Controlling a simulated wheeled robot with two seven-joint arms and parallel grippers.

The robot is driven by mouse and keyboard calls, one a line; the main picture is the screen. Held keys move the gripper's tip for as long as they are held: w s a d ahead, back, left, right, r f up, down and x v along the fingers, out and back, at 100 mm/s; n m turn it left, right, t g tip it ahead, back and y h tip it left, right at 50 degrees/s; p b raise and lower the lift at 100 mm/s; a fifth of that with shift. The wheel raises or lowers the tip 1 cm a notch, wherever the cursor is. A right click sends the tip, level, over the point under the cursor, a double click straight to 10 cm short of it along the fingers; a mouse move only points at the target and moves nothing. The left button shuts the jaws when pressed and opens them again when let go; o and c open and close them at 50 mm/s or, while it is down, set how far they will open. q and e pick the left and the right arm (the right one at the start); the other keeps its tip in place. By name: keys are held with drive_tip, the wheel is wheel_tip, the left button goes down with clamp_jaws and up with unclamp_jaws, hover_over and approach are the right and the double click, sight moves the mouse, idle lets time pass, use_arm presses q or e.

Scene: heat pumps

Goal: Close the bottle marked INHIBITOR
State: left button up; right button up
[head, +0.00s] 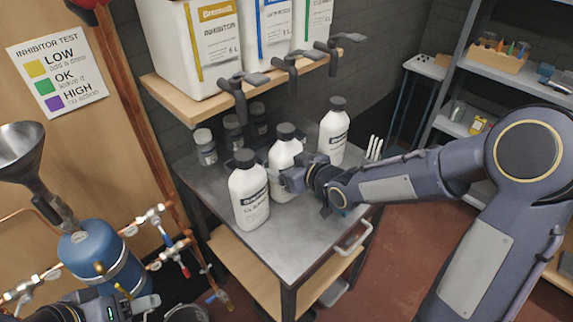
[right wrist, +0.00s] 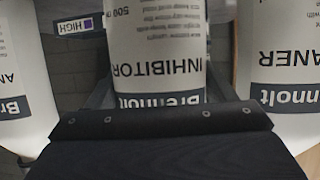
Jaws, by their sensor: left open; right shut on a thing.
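The white INHIBITOR bottle (head: 285,157) stands upright in the middle of three similar bottles on the grey metal table. A dark cap (head: 286,131) sits at its top; I cannot tell how tightly. Its upside-down label (right wrist: 160,65) reads INHIBITOR in the right wrist view. My right gripper (head: 284,180) is shut around this bottle's body, and the arm hides part of it. My left gripper (head: 140,306) is open and empty at the bottom left, well away from the bottles.
One capped white bottle (head: 249,195) stands in front left, another (head: 333,135) behind right, both close. Small jars (head: 205,147) stand at the table's back. A wooden shelf (head: 190,107) with big containers and taps overhangs the back. A blue vessel (head: 95,262) with a funnel stands left.

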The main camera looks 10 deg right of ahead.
drive_tip(key=shift+f, duration=0.2)
drive_tip(key=o, duration=1.9)
drive_tip(key=shift+r, duration=0.1)
drive_tip(key=shift+r, duration=0.2)
drive_tip(key=p+v, duration=0.3)
drive_tip(key=v, duration=0.9)
drive_tip(key=shift+d+f, duration=0.1)
